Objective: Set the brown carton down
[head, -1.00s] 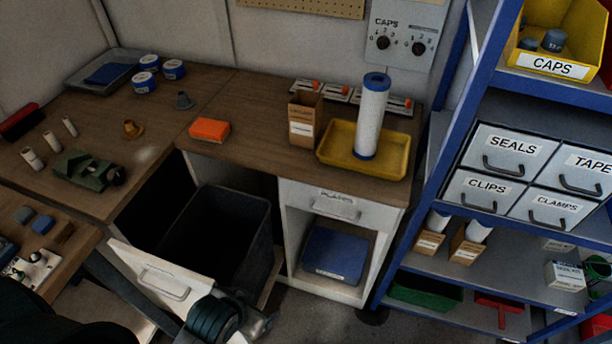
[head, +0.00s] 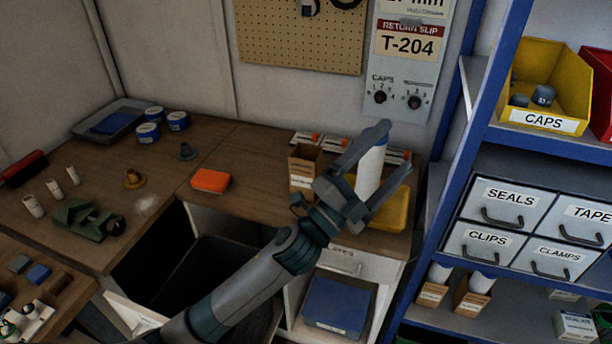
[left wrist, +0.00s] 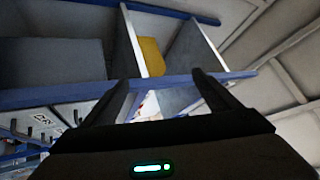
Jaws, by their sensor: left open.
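A brown carton (head: 301,184) with a white label stands upright on the wooden bench, left of the yellow tray (head: 395,214); my left gripper partly covers its right side. My left gripper (head: 396,150) is raised in front of the tray, fingers spread and pointing up and right. In the head view a white cylinder (head: 369,172) shows between the fingers, behind them. In the left wrist view the open fingers (left wrist: 162,88) have nothing between them, with shelving beyond. The carton is apart from the fingers. My right gripper is out of view.
A blue shelf rack (head: 437,200) stands at the right, with two more brown cartons (head: 431,294) on a lower shelf. An orange block (head: 210,181) lies on the bench left of the carton. Below the bench is an open bin drawer (head: 135,312).

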